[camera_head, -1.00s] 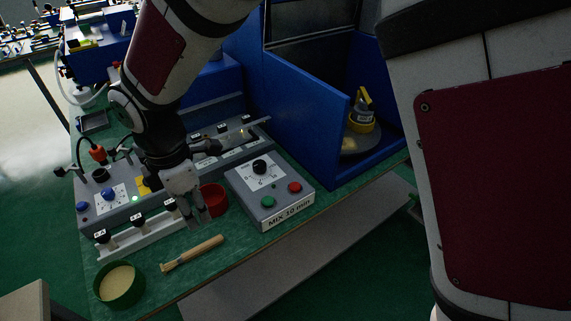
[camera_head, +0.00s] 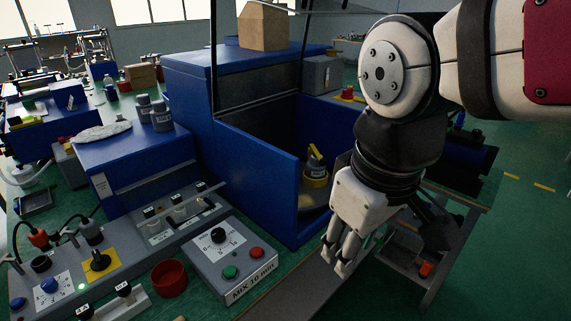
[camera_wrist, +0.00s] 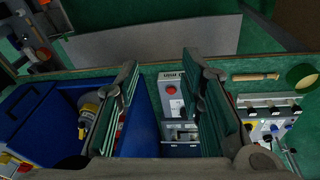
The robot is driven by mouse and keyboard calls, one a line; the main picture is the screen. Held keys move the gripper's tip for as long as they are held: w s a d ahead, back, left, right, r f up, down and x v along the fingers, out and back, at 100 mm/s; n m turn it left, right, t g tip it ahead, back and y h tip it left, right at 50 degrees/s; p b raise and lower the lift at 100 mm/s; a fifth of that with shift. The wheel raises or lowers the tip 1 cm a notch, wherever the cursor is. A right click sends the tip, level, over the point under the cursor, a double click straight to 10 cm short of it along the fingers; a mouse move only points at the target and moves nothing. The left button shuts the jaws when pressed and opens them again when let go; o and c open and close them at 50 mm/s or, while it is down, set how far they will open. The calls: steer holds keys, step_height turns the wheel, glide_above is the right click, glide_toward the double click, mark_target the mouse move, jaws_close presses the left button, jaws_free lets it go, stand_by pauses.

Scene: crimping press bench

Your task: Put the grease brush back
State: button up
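The grease brush (camera_wrist: 256,76), a slim brush with a pale wooden handle, lies on the green bench in the wrist view. It is beside the green bowl (camera_wrist: 302,76) of pale grease and apart from it. My gripper (camera_wrist: 162,82) is open with nothing between its fingers. It hangs over the control box marked "MIX 10 min" (camera_wrist: 172,92), left of the brush in that view. In the head view my gripper (camera_head: 342,262) is above the bench's front edge, right of the control box. The bowl is out of the head view.
A red cup (camera_head: 169,278) stands left of the control box. A labelled vial rack (camera_head: 125,305) stands farther left. Open floor lies at the right.

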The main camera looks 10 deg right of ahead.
steer(key=s+d+m, duration=0.3)
steer(key=s+m, duration=0.1)
steer(key=s, duration=0.1)
steer(key=shift+s+f+m, duration=0.4)
steer(key=shift+f, duration=0.05)
steer(key=shift+r+t, duration=0.1)
steer(key=shift+t, duration=0.2)
step_height(320, 180, up, 7)
steer(key=t+p, duration=0.1)
steer(key=p, duration=0.4)
steer(key=shift+p, duration=0.4)
steer(key=shift+w, duration=0.1)
steer(key=shift+c, duration=0.5)
